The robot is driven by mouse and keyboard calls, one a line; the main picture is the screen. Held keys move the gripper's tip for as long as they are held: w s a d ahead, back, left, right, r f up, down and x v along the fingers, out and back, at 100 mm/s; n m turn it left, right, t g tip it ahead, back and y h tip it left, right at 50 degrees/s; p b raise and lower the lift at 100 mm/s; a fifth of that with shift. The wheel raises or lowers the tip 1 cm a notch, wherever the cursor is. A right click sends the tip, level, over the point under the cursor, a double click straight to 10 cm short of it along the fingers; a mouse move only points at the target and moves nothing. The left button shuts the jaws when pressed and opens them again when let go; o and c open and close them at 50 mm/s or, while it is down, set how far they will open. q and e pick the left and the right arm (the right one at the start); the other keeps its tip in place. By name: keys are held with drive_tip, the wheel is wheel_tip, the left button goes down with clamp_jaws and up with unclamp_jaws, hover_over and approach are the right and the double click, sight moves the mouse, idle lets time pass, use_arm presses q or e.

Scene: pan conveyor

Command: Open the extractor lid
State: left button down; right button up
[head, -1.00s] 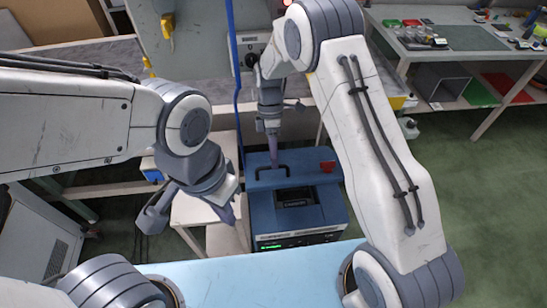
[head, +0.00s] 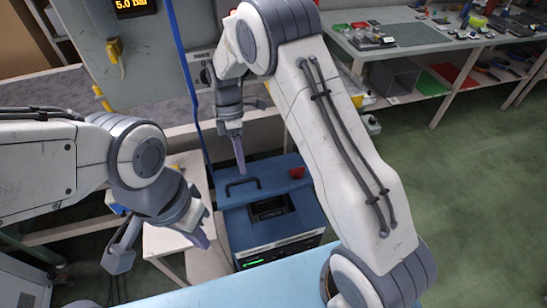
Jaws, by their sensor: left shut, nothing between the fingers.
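The extractor (head: 285,222) is a blue box below the middle of the view, with a dark recess in its top and a green display on its front. Its lid (head: 275,180) lies flat and looks closed. A dark bar handle (head: 243,187) stands at the lid's left. My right gripper (head: 239,158) points down just above and behind the handle, apparently apart from it. Its fingers overlap as one purple strip, so I cannot tell their opening. My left gripper (head: 203,238) is shut and empty, to the left of the extractor.
A pale blue surface (head: 270,278) lies in front of the extractor. A white stand (head: 165,240) is beside it on the left. A grey counter and panel with a hanging blue hose (head: 180,70) stand behind. A workbench (head: 440,45) is at the back right, with open green floor before it.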

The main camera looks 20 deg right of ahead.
drive_tip(key=s+d+r+b, duration=0.1)
drive_tip(key=s+d+r, duration=0.5)
drive_tip(key=d, duration=0.3)
drive_tip(key=shift+s+d+r+b, duration=0.2)
drive_tip(key=shift+s+r+b, duration=0.15)
drive_tip(key=shift+s+b, duration=0.1)
drive_tip(key=shift+c, duration=0.3)
